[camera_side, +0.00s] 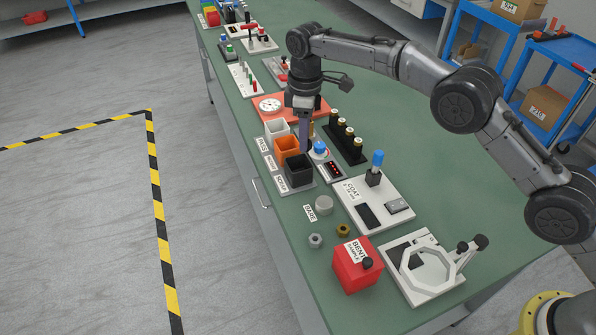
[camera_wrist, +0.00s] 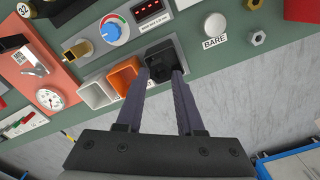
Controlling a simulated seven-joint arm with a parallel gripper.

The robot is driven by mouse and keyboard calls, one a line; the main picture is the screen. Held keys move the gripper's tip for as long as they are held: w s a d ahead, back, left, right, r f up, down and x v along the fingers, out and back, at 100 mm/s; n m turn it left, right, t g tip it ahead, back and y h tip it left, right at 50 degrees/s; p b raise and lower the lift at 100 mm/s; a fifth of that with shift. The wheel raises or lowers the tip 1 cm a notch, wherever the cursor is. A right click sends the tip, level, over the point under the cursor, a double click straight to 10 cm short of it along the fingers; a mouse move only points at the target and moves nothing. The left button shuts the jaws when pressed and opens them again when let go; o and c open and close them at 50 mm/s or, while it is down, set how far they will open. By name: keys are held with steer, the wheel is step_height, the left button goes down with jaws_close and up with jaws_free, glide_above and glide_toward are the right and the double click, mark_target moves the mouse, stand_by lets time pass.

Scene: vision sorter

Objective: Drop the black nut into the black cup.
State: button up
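The black cup (camera_side: 298,172) stands at the near end of a row of three cups, beside the orange one. In the wrist view the black cup (camera_wrist: 161,49) shows just past the fingertips, partly hidden by them. My gripper (camera_side: 306,146) points down over the back part of the black cup.
The orange cup (camera_side: 287,148) and white cup (camera_side: 275,129) stand close beside the black one. A blue-knobbed dial (camera_side: 319,149) and dark rack (camera_side: 345,141) are behind. A grey nut (camera_side: 315,240), brass nut (camera_side: 343,230) and red box (camera_side: 356,268) lie nearer the front.

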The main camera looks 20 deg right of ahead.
steer(key=o, duration=0.4)
step_height(320, 180, up, 8)
steer(key=shift+f, duration=0.25)
stand_by(0.4)
stand_by(0.3)
